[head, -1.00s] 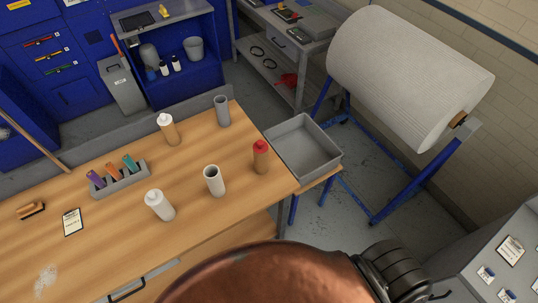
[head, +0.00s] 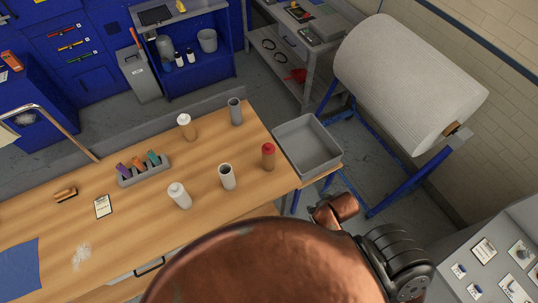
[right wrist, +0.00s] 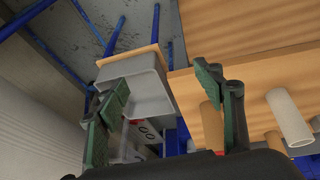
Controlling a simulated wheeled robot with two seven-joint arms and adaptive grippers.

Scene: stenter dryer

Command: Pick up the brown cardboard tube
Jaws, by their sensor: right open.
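Two brown upright cylinders stand on the wooden table (head: 130,225) in the head view: one with a red top (head: 268,158) near the right end, one with a white top (head: 188,129) farther back. No plain, uncapped brown tube is clear. A pale open-topped tube (head: 227,178) and a grey one (head: 235,112) stand near them. In the right wrist view my right gripper (right wrist: 163,78) is open and empty, and the brown cylinder (right wrist: 211,125) with red at its end shows partly behind its right finger. My left gripper is not in view.
A grey tray (head: 307,146) adjoins the table's right end. A large white roll (head: 405,85) on a blue stand is to the right. The table's front middle is fairly clear.

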